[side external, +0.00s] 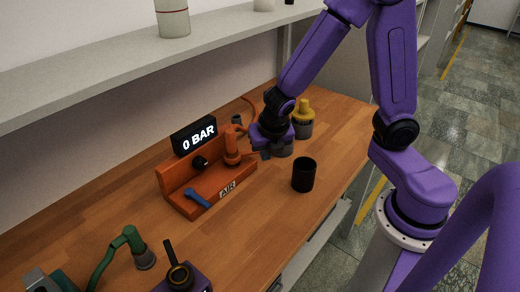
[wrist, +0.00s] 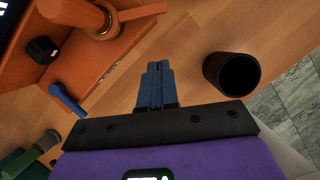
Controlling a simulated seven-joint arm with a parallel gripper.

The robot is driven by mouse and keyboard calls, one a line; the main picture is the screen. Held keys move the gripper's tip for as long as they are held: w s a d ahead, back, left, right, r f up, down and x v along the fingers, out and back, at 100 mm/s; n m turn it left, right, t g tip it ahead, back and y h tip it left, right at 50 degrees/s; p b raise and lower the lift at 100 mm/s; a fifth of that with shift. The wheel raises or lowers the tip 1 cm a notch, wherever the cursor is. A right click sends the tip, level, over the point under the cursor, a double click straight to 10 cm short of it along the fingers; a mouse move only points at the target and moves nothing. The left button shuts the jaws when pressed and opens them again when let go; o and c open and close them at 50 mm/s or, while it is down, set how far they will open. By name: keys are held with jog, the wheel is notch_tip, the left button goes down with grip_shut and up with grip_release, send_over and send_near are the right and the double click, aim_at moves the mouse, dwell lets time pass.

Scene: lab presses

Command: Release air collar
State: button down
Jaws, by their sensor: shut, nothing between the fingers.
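The orange air station (side external: 188,205) stands on the bench with an AIR label and a display (side external: 194,137) reading 0 BAR. An orange upright fitting with a collar (side external: 232,157) rises at its right end; part of it shows at the top left of the wrist view (wrist: 103,20). A blue lever (side external: 197,198) is on its front, and also shows in the wrist view (wrist: 68,100). A black knob (side external: 200,162) sits between them. My gripper (wrist: 156,68) is shut and empty, over bare wood right of the station. In the side view its fingers are small (side external: 265,154).
A black cup (side external: 304,174) stands to the right of the station; it is also in the wrist view (wrist: 232,73). A yellow-topped grey object (side external: 303,120) stands behind my gripper. A green curved-arm device (side external: 125,242) and a purple device (side external: 183,278) are at the front left. A shelf overhangs the back.

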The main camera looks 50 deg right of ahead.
aim_at(243, 154)
jog(key=x, duration=0.4)
jog(key=shift+w+d+r, duration=0.1)
jog(key=shift+w+d, duration=0.6)
jog(key=shift+w, duration=0.35)
jog(key=shift+w+d, duration=0.4)
jog(key=shift+w, duration=0.2)
